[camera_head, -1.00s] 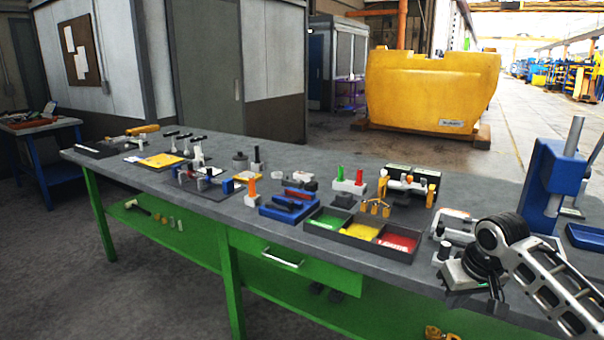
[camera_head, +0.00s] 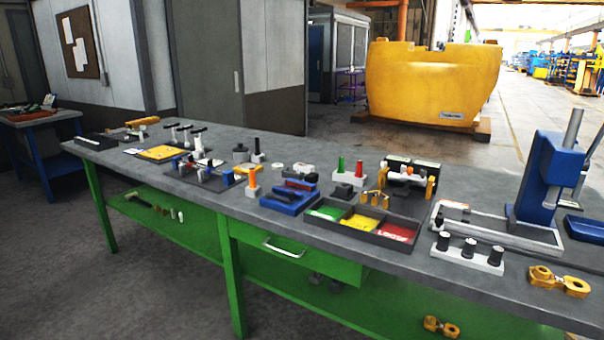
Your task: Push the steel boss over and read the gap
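No gripper shows in the head view now. I cannot tell for certain which piece is the steel boss. A short grey metal cylinder (camera_head: 240,154) stands on the workbench (camera_head: 330,245) at the middle left, with a dark upright pin (camera_head: 257,150) beside it. A dark plate with small blue and red fittings (camera_head: 205,178) lies in front of them, too small to read any gap.
A three-part tray (camera_head: 330,228) in green, yellow and red sits near the front edge. A blue press (camera_head: 545,180) stands at right. Yellow castings (camera_head: 558,282) lie at the front right. A blue block (camera_head: 288,200) lies left of the tray. The drawer (camera_head: 290,255) is below.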

